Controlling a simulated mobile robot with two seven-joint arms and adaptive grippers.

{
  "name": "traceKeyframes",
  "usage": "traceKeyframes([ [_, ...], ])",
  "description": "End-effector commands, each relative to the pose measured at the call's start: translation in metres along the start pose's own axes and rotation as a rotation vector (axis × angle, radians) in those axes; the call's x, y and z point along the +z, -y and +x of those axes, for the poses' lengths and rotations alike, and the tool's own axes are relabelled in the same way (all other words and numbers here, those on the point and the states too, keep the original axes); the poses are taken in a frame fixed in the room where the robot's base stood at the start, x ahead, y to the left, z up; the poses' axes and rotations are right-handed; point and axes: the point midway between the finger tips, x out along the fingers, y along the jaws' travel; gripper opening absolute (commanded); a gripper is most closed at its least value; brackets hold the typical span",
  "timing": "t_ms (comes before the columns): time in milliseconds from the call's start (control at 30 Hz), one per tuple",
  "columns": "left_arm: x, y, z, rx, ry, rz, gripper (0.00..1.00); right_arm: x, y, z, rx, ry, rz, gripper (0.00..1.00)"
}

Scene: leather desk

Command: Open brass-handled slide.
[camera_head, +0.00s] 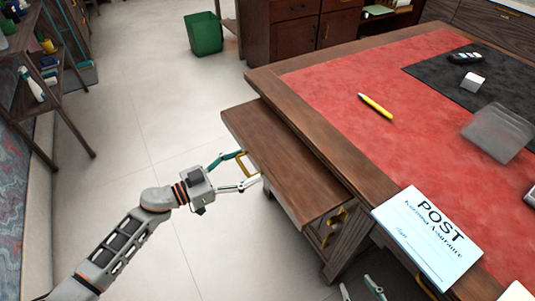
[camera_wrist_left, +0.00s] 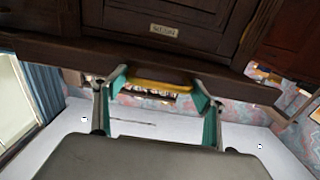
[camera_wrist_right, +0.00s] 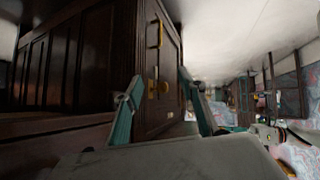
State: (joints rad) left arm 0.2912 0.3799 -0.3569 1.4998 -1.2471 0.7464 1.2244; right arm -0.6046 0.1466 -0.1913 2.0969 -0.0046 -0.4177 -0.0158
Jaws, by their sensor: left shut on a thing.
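The slide is a brown wooden board (camera_head: 285,160) that sticks out from the left side of the desk, just below its top. Its brass handle (camera_head: 243,165) is on the board's outer left edge. It also shows in the left wrist view as a yellow bar (camera_wrist_left: 150,86). My left gripper (camera_head: 250,170) is shut on this handle, with its teal fingers at either end of the bar. My right gripper (camera_head: 359,288) is low at the bottom of the head view, beside the desk's near side. In the right wrist view its fingers (camera_wrist_right: 160,80) are apart and empty.
The desk's red leather top (camera_head: 335,85) holds a yellow pen (camera_head: 376,105), a white cube (camera_head: 472,82) and a POST paper (camera_head: 428,236). Brass fittings (camera_head: 334,227) show on the desk's near side. Pale floor (camera_head: 130,110) left of the slide is clear. A green bin (camera_head: 204,34) stands farther back.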

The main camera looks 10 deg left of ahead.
Motion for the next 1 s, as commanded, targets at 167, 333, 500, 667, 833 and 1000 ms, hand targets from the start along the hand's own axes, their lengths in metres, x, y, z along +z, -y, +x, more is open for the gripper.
traceKeyframes([
  [167, -0.003, -0.001, -0.050, 0.004, 0.002, 0.000, 0.32, -0.005, -0.003, -0.005, 0.006, 0.002, 0.004, 0.40],
  [333, -0.001, -0.002, -0.082, 0.005, 0.001, -0.003, 0.32, -0.010, -0.003, -0.007, 0.003, -0.004, 0.011, 0.40],
  [500, 0.001, -0.002, -0.100, 0.006, 0.001, -0.003, 0.32, -0.013, -0.002, -0.009, 0.002, -0.006, 0.015, 0.40],
  [667, 0.002, -0.003, -0.105, 0.006, -0.001, -0.004, 0.32, -0.013, -0.002, -0.009, 0.002, -0.007, 0.016, 0.40],
  [833, 0.002, -0.003, -0.106, 0.007, 0.000, -0.005, 0.32, -0.013, -0.002, -0.008, 0.001, -0.007, 0.017, 0.40],
  [1000, 0.003, -0.003, -0.105, 0.007, 0.000, -0.005, 0.76, -0.013, -0.002, -0.008, 0.001, -0.007, 0.018, 0.40],
])
